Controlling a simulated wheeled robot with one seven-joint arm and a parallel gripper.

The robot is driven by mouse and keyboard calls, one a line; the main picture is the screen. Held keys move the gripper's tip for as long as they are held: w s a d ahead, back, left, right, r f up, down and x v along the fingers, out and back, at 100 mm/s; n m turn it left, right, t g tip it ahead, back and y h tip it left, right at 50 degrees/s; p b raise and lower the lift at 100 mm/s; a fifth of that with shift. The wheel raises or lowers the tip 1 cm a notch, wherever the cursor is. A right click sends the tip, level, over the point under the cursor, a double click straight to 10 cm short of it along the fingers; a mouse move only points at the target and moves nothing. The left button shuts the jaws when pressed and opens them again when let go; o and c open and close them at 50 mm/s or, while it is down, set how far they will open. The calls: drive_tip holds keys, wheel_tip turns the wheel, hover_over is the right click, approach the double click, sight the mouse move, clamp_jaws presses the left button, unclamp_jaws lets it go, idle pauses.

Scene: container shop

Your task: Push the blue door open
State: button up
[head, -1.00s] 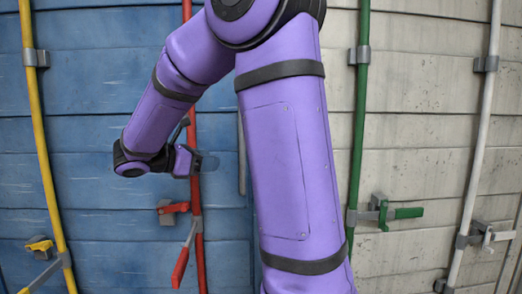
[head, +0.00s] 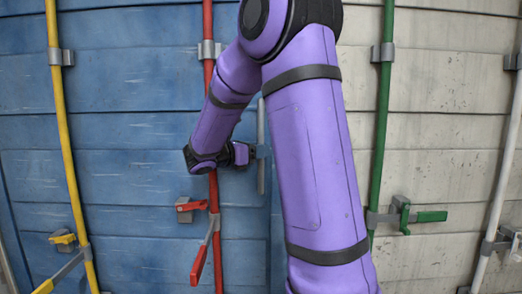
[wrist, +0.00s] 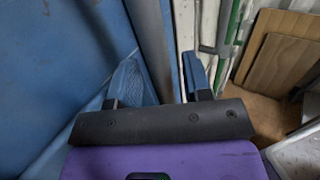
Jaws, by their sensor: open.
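The blue door (head: 130,130) fills the left half of the head view and looks flush with the pale door beside it. A vertical grey bar handle (head: 261,175) stands near its right edge. In the wrist view the blue door (wrist: 45,70) lies to the left. There my gripper (wrist: 164,80) has its two blue fingers apart, and the dark grey bar (wrist: 152,45) runs between them. Contact with the bar cannot be told.
A yellow rod (head: 63,130) and a red rod (head: 208,90) with a lever (head: 200,264) run up the blue door. The pale door (head: 450,130) carries a green rod (head: 386,100). Wooden boards (wrist: 285,65) lie to the right in the wrist view.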

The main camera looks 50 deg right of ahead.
drive_tip(key=shift+s+d, duration=0.2)
drive_tip(key=shift+d, duration=0.35)
clamp_jaws()
drive_tip(key=shift+w+d, duration=0.1)
